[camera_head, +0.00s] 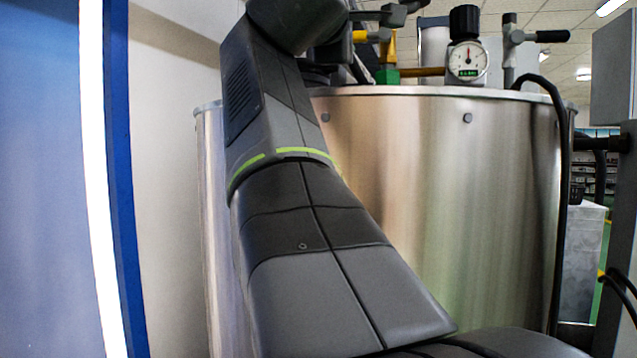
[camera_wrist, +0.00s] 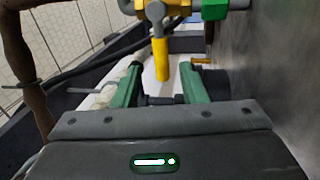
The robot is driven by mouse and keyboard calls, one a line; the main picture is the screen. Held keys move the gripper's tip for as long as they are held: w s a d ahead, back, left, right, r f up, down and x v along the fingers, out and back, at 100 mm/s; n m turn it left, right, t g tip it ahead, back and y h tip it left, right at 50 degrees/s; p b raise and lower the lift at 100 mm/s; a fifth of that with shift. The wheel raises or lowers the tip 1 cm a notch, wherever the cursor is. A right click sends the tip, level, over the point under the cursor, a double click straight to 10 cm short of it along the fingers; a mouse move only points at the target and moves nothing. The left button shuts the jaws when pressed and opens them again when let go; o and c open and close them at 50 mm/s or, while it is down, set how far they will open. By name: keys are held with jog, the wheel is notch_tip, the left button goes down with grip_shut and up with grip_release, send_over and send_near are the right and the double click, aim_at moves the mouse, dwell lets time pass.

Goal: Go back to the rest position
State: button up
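In the wrist view my gripper (camera_wrist: 162,72) shows two green fingers, spread apart with a gap between them. A yellow handle (camera_wrist: 161,58) hangs from grey pipework above, and its lower end appears in line with the gap. I cannot tell its exact depth, but neither finger visibly touches it. In the head view my arm reaches up in front of a large steel tank (camera_head: 450,200). The gripper's fingers cannot be clearly made out there, among the fittings above the tank rim.
A pressure gauge (camera_head: 467,61) and a grey valve (camera_head: 512,45) stand on top of the tank. A black hose (camera_head: 560,200) runs down its right side. A blue panel (camera_head: 45,180) stands at the left.

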aim_at(355, 37)
jog(key=p+x, duration=0.2)
jog(key=x, duration=0.5)
jog(key=shift+w+d+r, duration=0.1)
jog(key=shift+w+d, duration=0.05)
jog(key=shift+w, duration=0.2)
jog(key=shift+s, duration=0.1)
